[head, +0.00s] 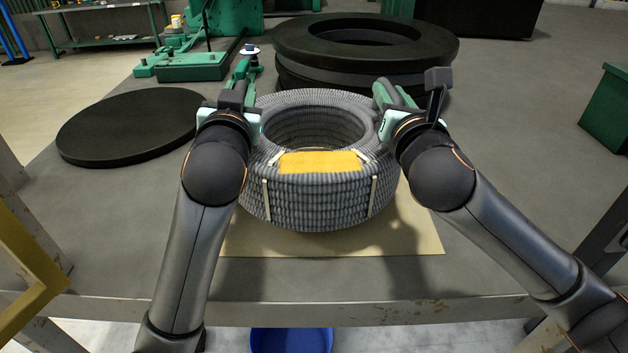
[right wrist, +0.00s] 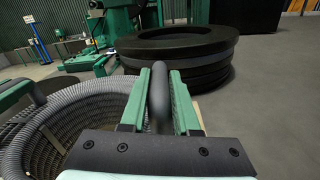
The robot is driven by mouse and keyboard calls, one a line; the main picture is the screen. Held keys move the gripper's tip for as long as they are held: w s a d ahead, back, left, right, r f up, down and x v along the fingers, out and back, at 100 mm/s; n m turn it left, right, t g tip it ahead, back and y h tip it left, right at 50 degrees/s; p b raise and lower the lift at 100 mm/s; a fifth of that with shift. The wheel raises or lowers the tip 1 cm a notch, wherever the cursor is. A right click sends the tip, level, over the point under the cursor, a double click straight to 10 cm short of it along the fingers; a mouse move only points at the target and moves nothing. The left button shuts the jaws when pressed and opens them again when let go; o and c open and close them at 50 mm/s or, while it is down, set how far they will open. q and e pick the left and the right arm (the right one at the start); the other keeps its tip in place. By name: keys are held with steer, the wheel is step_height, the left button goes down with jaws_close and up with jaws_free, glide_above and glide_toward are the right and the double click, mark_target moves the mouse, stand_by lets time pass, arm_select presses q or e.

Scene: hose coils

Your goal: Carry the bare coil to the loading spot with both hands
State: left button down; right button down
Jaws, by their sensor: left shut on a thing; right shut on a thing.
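A coil of grey ribbed hose (head: 318,200) with pale straps and a yellow patch on its near side is in the middle of the head view. It also shows at the left of the right wrist view (right wrist: 75,115). A beige sheet (head: 415,235) lies beneath it on the table; I cannot tell whether the coil touches it. My left gripper (head: 242,88) is shut at the coil's left side, its grip partly hidden. My right gripper (head: 400,95) is at the right side. In the right wrist view a dark grey tube-like piece (right wrist: 160,95) stands between its green fingers.
A stack of thick black rings (head: 300,50) stands just behind the coil. A flat black disc (head: 130,125) lies at the left, near green machinery (head: 190,65). The table's front edge (head: 400,312) is close, with a blue bucket (head: 290,340) below. The right side of the table looks clear.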

arm_select(q)
steer(key=shift+d, duration=0.15)
arm_select(e)
steer(key=shift+r, duration=0.2)
